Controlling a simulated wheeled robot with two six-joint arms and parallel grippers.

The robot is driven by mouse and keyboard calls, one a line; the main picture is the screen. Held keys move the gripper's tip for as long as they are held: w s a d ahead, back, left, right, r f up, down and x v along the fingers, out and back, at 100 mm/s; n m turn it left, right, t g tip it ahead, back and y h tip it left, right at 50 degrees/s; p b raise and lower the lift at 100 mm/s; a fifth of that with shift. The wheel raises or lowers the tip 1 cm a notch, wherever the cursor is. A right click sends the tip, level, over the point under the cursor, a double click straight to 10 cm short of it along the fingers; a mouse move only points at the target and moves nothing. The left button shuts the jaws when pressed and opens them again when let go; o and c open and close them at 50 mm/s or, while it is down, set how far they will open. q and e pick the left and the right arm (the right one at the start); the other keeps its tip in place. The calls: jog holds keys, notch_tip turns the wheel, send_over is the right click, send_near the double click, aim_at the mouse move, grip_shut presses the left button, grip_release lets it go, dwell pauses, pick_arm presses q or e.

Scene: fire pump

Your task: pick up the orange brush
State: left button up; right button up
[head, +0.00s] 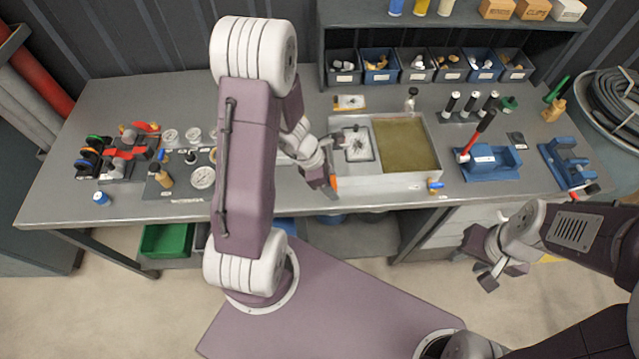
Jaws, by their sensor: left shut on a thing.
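My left gripper (331,190) is over the front edge of the workbench, at the left front corner of the grey tray. It is shut on the orange brush (334,183). Only a small orange part of the brush shows beside the fingers; the rest is hidden by the gripper or too small to make out. My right gripper (492,277) hangs in front of the bench at the right, away from the brush. Its fingers look apart and nothing shows between them.
The grey tray (385,182) holds a white plate-like part and an olive panel. Gauges (203,177) and fittings lie to the left on the workbench (110,210). A blue holder (492,163) with a red-handled tool stands to the right. Labelled bins (381,75) line the back shelf.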

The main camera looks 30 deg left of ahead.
pick_arm(q)
jog(key=d+r+p, duration=0.1)
jog(key=d+r, duration=0.3)
jog(key=d, duration=0.4)
jog(key=shift+r, duration=0.35)
